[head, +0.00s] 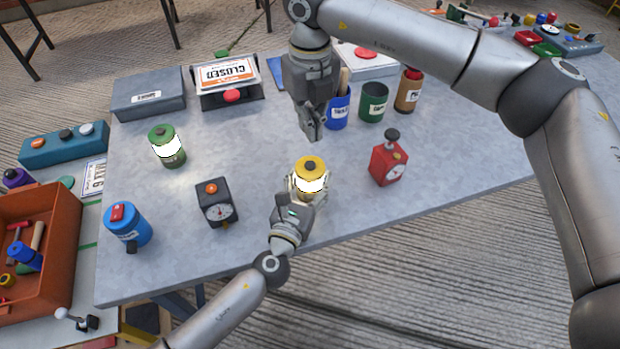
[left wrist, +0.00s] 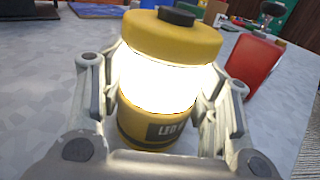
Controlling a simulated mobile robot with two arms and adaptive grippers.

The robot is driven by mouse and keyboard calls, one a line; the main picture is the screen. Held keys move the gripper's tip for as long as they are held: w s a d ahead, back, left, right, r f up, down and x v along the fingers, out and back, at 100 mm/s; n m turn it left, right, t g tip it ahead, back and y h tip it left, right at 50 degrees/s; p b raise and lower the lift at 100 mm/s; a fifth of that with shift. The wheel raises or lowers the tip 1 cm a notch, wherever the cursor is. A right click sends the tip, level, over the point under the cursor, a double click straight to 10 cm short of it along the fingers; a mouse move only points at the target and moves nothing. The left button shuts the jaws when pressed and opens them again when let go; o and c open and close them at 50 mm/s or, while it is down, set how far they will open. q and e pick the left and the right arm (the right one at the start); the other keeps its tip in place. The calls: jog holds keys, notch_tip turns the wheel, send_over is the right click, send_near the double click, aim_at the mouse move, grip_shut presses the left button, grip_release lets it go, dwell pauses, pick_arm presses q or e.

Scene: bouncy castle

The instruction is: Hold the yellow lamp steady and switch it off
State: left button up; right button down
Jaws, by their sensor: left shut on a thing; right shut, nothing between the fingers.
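The yellow lamp (head: 310,169) stands upright on the grey table, its white band glowing brightly. It has a dark button on its yellow cap. In the left wrist view the lamp (left wrist: 168,45) fills the middle, with part of a label showing low on its body. My left gripper (head: 306,186) is shut around the lamp's body, one finger on each side. My right gripper (head: 314,134) is shut and empty, pointing down above the table, just behind the lamp in the picture and apart from it.
A green lamp (head: 167,147), also lit, stands at the left. Blue (head: 338,112), green (head: 373,103) and brown (head: 407,95) cups stand behind. A blue canister (head: 128,226) is near the left edge.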

aim_at(313, 161)
jog(key=shift+w+d+f+m+t+y, duration=0.15)
jog(key=shift+f+m+t+y, duration=0.4)
jog(key=shift+f+t+y, duration=0.55)
jog(key=shift+w+d+f+m+t+y, duration=0.1)
jog(key=shift+f+m+t+y, duration=0.55)
jog(key=shift+f+y, duration=0.75)
jog(key=shift+w+d+f+m+t+y, duration=0.15)
jog(key=shift+f+m+t+y, duration=0.35)
jog(key=shift+f+t+y, duration=0.6)
jog(key=shift+a+f, duration=0.1)
jog(key=shift+f, duration=0.05)
